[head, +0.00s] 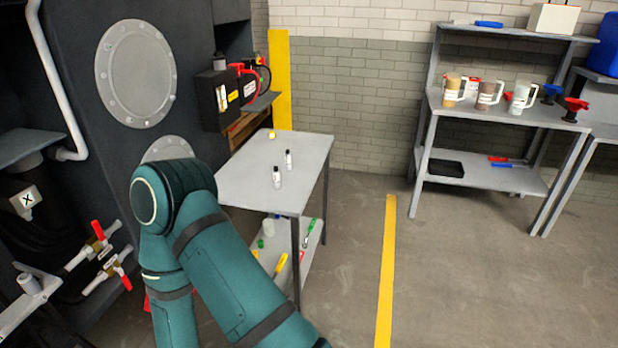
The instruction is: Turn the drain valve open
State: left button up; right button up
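Two valves with red handles sit on short pipes low on the left side of the dark chassis. The upper valve (90,247) has a red handle (98,230) pointing up and a little left. The lower valve (103,275) has a red handle (122,276) that slants down to the right. Small labels on them are too small to read, so I cannot tell which is the drain valve. One of my teal arms bends in front of the chassis, right of the valves, and its lower end leaves the picture. Neither gripper is in view.
A grey side table (250,175) with small bottles stands right of the chassis, with tools on its lower shelf. A battery (215,98) is on the chassis. A shelf unit (500,112) stands at the back right. The floor right of the yellow line (387,270) is clear.

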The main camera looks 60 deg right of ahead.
aim_at(125, 278)
jog(key=i+l+z, duration=0.1)
jog(key=z, duration=1.4)
jog(key=i+j, duration=0.3)
jog(key=i, duration=0.2)
jog(key=i+j+z, duration=0.1)
jog(key=i+j, duration=0.2)
jog(key=i, duration=0.25)
jog(key=i+u, duration=0.2)
jog(key=i+l+u, duration=0.1)
jog(key=u, duration=0.35)
jog(key=l+u, duration=0.65)
jog(key=u, duration=0.2)
jog(key=j+z, duration=0.1)
jog(key=j, duration=0.3)
jog(key=k+j, duration=0.15)
jog(key=j, duration=0.3)
jog(key=j+z, duration=0.15)
jog(key=j, duration=0.25)
jog(key=k+j, duration=0.15)
jog(key=j, duration=0.25)
jog(key=k+j+z, duration=0.15)
jog(key=j, duration=0.25)
jog(key=i, duration=0.05)
